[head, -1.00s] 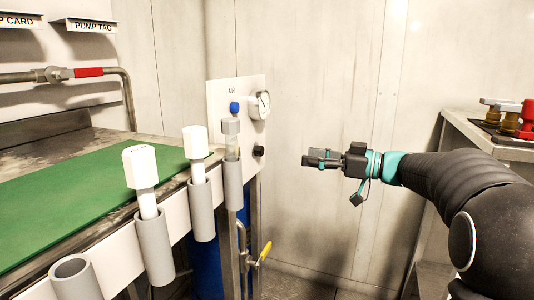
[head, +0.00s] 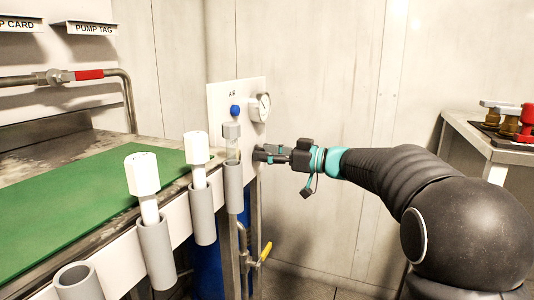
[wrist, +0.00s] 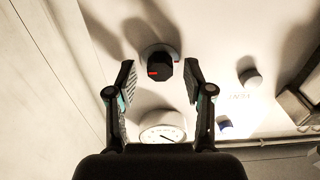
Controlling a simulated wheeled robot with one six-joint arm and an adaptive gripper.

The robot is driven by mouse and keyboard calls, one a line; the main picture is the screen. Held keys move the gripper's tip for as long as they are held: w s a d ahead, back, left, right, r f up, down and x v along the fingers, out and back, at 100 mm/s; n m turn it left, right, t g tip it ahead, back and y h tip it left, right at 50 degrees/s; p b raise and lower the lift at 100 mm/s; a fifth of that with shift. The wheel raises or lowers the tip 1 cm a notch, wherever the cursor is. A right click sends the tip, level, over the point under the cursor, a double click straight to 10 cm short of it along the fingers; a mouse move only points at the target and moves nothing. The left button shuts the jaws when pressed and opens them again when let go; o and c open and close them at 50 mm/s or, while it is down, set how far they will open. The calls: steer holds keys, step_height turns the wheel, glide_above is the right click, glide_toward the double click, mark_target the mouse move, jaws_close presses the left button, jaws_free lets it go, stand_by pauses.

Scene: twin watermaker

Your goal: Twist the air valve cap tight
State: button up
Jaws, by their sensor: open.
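The air valve cap appears to be the black faceted cap (wrist: 162,70) with a red mark on its left, on a pale round base on the white panel (head: 219,100). In the wrist view it sits between the two fingertips of my gripper (wrist: 159,82), with a gap on each side. The gripper is open and holds nothing. In the head view my gripper (head: 265,154) reaches the right edge of the panel, below the gauge, and hides the cap there.
A round gauge (head: 260,107) and a blue knob (head: 235,110) are above my gripper. Grey tubes with white-capped rods (head: 143,173) line the bench front at left. A yellow-handled valve (head: 266,251) hangs below. A side table (head: 512,154) stands at right.

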jaws_close()
